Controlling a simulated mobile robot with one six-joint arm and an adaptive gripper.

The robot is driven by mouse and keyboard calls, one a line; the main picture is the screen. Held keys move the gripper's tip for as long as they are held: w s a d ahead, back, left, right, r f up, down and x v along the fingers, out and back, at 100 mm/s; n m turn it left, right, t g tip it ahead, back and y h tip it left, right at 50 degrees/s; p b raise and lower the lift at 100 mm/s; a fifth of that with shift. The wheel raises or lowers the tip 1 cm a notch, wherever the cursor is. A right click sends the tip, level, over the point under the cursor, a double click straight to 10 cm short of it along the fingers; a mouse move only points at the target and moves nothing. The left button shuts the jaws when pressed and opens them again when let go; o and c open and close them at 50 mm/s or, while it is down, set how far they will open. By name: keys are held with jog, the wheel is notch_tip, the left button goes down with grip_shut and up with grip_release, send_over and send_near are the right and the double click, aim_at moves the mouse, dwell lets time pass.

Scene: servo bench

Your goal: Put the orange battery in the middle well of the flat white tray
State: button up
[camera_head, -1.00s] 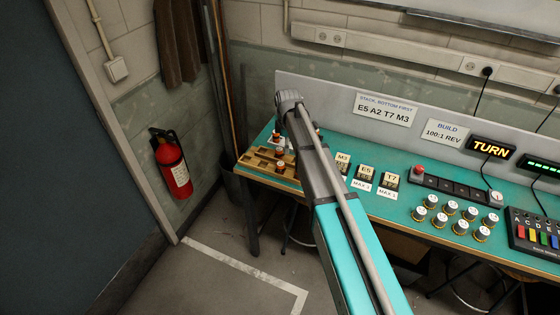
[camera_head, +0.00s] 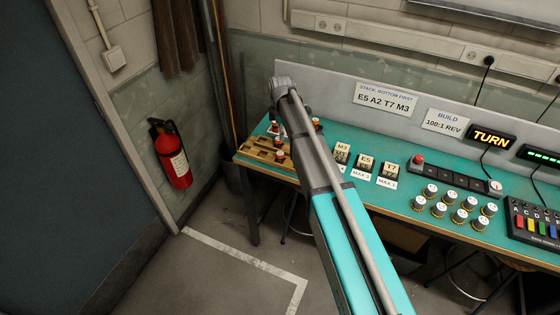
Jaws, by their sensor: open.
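A wooden tray with wells (camera_head: 250,149) sits at the bench's left end. Several small orange-red cylinders with pale tops stand in and around it, one by the front wells (camera_head: 280,156) and one to the right of my arm (camera_head: 317,122). They are too small to tell whether one is the orange battery. My gripper (camera_head: 274,114) hangs from the wrist above the back of the wooden tray, small and dark, partly hidden by my arm. Its jaws are open, and nothing can be made out between them.
My arm crosses the teal bench (camera_head: 405,196) diagonally. A grey back panel (camera_head: 325,95) rises behind. A fire extinguisher (camera_head: 172,160) hangs on the left wall.

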aim_at(280, 153)
jog(key=shift+f+b, duration=3.2)
jog(key=shift+f, duration=0.35)
jog(key=shift+d, duration=0.1)
jog(key=shift+f, duration=0.1)
jog(key=shift+a+f+b, duration=0.2)
jog(key=shift+f+b, duration=2.3)
jog(key=shift+b, duration=0.1)
grip_shut()
jog(key=shift+r, duration=0.2)
